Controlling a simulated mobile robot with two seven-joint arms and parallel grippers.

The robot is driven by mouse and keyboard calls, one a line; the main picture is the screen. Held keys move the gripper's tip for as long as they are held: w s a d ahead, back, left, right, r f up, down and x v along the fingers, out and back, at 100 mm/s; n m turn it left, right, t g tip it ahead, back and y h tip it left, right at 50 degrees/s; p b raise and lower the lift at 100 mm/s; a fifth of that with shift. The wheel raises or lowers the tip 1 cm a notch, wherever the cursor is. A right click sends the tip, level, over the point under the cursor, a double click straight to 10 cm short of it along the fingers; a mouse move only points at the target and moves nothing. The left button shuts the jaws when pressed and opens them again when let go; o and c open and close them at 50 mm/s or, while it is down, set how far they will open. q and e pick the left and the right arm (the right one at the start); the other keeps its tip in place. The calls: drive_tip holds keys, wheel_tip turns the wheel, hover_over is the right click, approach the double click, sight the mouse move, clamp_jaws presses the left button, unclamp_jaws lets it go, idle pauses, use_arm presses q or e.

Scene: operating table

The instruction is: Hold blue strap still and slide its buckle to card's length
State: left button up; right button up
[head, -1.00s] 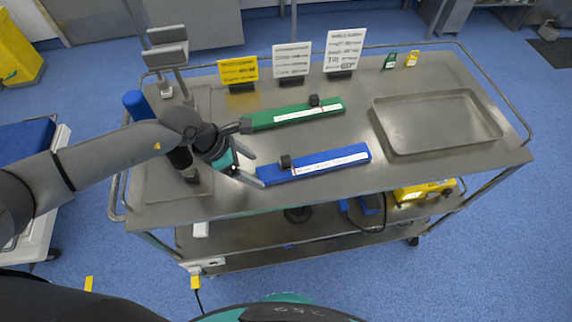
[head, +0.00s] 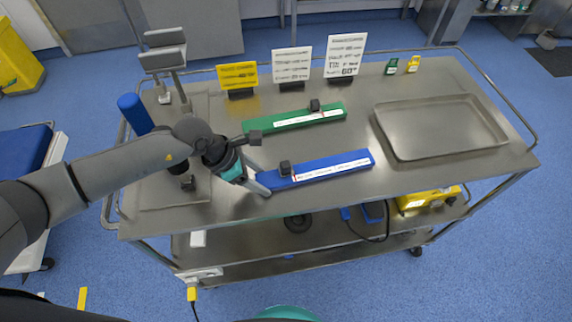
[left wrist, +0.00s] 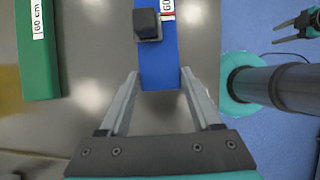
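The blue strap (head: 325,168) lies flat on the cart top, with a white printed label along it. Its black buckle (head: 285,168) sits near the strap's left end, close to a red mark; the buckle also shows in the left wrist view (left wrist: 148,25). My left gripper (head: 262,180) is open at the strap's left end. In the left wrist view the strap end (left wrist: 160,75) lies between the open fingertips (left wrist: 160,76), with gaps at the sides. My right gripper (left wrist: 283,32) shows only in the left wrist view, open and empty. Cards stand behind: yellow (head: 238,76), white (head: 291,66), white (head: 345,56).
A green strap (head: 305,118) with a black buckle (head: 315,105) lies behind the blue one. An empty metal tray (head: 440,152) is at the right. A blue cylinder (head: 135,112) stands at the left. A rail borders the cart; its front right top is clear.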

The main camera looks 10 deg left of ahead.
use_arm(q)
drive_tip(key=c, duration=0.7)
drive_tip(key=shift+r, duration=0.2)
